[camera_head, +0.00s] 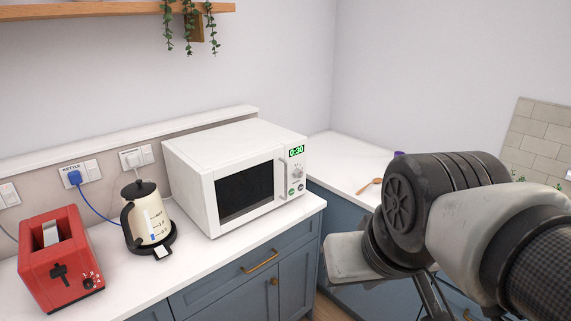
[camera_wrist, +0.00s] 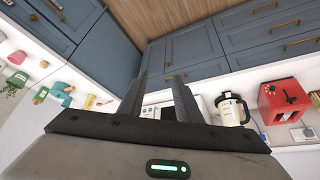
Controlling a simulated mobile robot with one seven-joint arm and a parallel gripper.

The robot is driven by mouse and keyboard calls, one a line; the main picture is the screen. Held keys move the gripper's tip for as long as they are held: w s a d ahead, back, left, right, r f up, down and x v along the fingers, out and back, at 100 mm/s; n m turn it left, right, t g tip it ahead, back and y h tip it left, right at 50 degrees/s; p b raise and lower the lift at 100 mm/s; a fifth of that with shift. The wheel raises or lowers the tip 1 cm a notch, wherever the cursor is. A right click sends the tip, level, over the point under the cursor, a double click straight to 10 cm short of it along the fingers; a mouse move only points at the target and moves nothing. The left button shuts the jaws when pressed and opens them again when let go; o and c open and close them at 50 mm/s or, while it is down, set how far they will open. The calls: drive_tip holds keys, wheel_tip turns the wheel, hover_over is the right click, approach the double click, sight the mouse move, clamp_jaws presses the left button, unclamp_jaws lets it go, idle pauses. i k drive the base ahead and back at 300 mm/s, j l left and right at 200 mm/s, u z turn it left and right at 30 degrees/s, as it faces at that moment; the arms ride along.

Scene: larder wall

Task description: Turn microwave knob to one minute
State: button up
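The white microwave (camera_head: 235,165) stands on the counter in the head view, its dark-windowed door closed. Its green display (camera_head: 296,151) reads 0:30. The small knob (camera_head: 297,173) sits on the control panel below the display, right of the door handle. Nothing touches it. My gripper (camera_wrist: 161,76) shows in the wrist view with its two dark fingers apart and nothing between them. The microwave is partly hidden behind the fingers there. My arm is at the right of the head view, well apart from the microwave; the fingers are not clear there.
A cream kettle (camera_head: 148,219) stands left of the microwave, and a red toaster (camera_head: 62,258) further left. A wooden spoon (camera_head: 369,186) lies on the right counter. Blue cabinets (camera_head: 252,279) are below. A shelf (camera_head: 110,11) with hanging plants is above.

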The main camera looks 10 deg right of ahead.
sight(297, 172)
drive_tip(key=i+l, duration=0.1)
drive_tip(key=i, duration=0.35)
drive_tip(key=i+l, duration=0.1)
drive_tip(key=i, duration=0.4)
